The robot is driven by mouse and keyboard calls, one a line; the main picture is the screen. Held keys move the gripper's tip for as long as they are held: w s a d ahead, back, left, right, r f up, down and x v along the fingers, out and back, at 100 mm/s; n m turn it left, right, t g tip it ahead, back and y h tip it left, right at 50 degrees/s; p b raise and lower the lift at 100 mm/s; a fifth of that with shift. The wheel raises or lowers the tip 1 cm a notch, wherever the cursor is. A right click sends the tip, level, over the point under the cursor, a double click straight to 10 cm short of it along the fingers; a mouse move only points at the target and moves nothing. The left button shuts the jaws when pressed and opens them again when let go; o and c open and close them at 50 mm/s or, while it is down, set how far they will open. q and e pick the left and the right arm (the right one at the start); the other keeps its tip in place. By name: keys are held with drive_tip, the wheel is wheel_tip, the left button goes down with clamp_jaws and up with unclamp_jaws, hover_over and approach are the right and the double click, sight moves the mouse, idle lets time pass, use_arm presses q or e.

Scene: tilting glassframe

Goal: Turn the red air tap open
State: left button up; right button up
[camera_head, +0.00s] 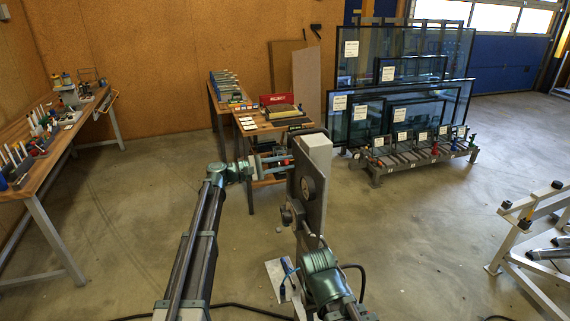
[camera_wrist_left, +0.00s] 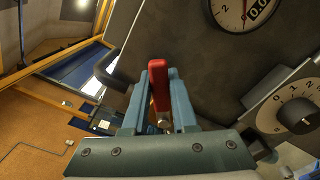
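The red air tap (camera_wrist_left: 158,82) stands upright in the middle of the left wrist view, with a brass part below it. My left gripper (camera_wrist_left: 160,95) has one blue-grey finger on each side of the red lever, and both fingers appear to press against it. In the head view my left gripper (camera_head: 280,164) reaches the left side of the dark panel (camera_head: 318,205), where a bit of red shows at the fingertips. My right arm (camera_head: 325,278) rises from the bottom; its gripper is not discernible.
The panel carries a round gauge (camera_wrist_left: 243,8) and a dial with a black knob (camera_wrist_left: 297,114). A pale block (camera_head: 317,147) adjoins it. Workbenches (camera_head: 50,180) stand left and behind; a glass rack (camera_head: 420,157) stands back right.

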use_arm(q)
drive_tip(key=o, duration=0.4)
drive_tip(key=v, duration=1.4)
